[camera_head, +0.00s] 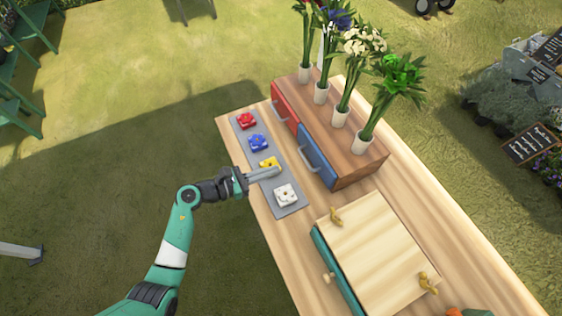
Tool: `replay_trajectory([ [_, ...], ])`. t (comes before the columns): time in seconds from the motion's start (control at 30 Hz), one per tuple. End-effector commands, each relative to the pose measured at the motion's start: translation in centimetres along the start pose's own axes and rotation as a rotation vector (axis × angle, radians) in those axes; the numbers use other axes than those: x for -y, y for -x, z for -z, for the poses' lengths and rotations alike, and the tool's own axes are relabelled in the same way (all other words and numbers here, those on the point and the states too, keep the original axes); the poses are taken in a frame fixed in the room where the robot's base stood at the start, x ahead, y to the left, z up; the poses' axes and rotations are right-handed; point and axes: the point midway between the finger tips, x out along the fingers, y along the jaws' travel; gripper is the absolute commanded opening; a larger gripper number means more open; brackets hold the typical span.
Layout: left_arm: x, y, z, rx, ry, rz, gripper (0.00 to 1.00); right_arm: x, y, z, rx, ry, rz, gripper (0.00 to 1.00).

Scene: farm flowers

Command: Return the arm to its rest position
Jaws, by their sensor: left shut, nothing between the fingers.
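My left gripper (264,174) is shut and empty. Its fingers are over the grey strip (293,210) on the wooden table, between the yellow flower piece (269,162) and the white flower piece (286,194). The fingers partly cover the view of the strip near the yellow piece. A red flower piece (247,120) and a blue flower piece (258,142) sit farther up the strip. My teal and white left arm reaches in from the lower left. My right gripper is not in view.
A wooden drawer box (358,172) with red and blue fronts stands right of the strip, with several vases of flowers on top. A light wooden box (372,250) with a teal side stands nearer. Open grass (110,190) lies left of the table (425,195).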

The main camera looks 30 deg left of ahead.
Motion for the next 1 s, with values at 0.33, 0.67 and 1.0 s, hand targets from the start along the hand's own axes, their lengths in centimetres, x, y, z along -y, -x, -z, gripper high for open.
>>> replay_trajectory([
  [0.33,0.0,5.8,-0.1,0.002,0.0,0.0,0.0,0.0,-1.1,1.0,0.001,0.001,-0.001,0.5],
  [0.67,0.0,5.9,-0.1,0.002,-0.001,0.001,0.0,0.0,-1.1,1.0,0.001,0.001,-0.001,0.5],
  [1.0,3.0,0.8,-10.1,0.132,-0.197,0.148,0.0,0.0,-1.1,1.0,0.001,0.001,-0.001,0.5],
])
